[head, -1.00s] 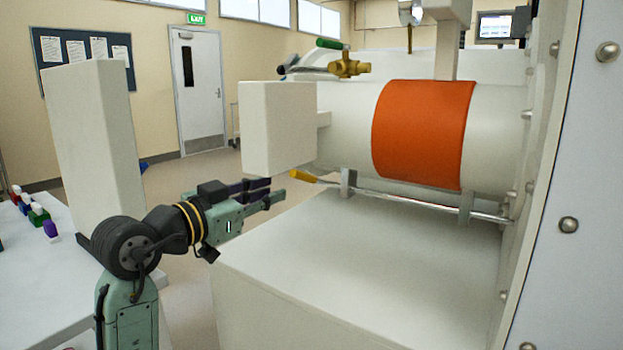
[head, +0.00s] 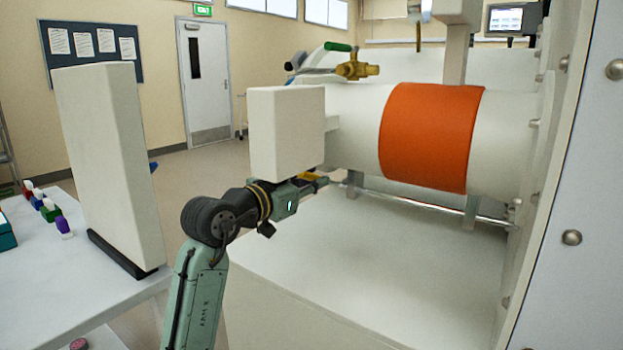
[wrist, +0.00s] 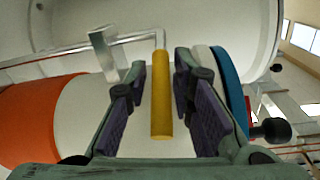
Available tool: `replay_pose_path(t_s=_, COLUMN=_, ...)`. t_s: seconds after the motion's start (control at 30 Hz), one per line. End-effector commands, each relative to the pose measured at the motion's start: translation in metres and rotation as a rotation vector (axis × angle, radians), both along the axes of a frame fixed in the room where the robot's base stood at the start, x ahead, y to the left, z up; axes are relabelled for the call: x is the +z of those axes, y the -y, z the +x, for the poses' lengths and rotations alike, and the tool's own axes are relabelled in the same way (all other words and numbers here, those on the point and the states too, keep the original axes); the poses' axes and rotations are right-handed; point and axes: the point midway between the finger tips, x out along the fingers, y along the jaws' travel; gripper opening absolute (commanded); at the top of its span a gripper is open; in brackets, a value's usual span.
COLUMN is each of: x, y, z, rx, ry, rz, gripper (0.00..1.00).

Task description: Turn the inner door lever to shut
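The lever with a yellow handle (wrist: 160,95) bends off a metal rod that runs along the white cylinder. In the head view its yellow grip (head: 309,176) shows only partly behind my gripper (head: 316,184), below the white block at the cylinder's end. In the wrist view my gripper (wrist: 159,82) is open, with one dark-padded finger on each side of the yellow handle. Gaps show between the handle and both fingers. Depth between the handle and the fingers is hard to judge.
The white cylinder carries an orange band (head: 431,137). A brass valve with a green handle (head: 338,46) sits above it. The white block (head: 286,132) hangs close above my gripper. A white box surface (head: 400,255) lies below the rod. A table with a tall white panel (head: 110,165) stands left.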

Motion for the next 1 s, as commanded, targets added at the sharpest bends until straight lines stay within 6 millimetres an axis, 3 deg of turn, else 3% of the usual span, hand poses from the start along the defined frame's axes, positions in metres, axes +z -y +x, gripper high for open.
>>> replay_pose_path(t_s=0.13, x=-0.0002, y=-0.0002, z=-0.0001, rx=0.000, ry=0.000, rz=0.000, gripper=0.21)
replay_pose_path(t_s=0.47, x=-0.0003, y=-0.0002, z=-0.0003, rx=0.000, ry=-0.001, rz=0.001, gripper=0.00)
replay_pose_path(t_s=1.0, x=-0.0007, y=0.0002, z=-0.0007, rx=-0.002, ry=-0.001, rz=0.001, gripper=0.00)
